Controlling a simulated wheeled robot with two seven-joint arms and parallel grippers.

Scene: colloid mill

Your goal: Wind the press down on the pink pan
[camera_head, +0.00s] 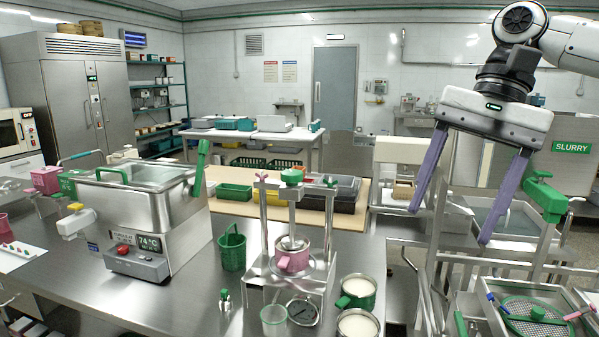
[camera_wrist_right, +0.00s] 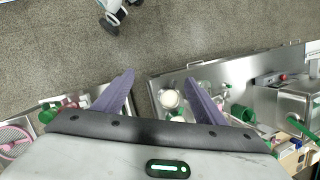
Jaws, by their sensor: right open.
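My left gripper is out of view.
A steel vat (camera_head: 150,215) with a lid stands left of the press, and a green mug (camera_head: 232,252) between them. A green-handled steel rig (camera_head: 545,195) is at right.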

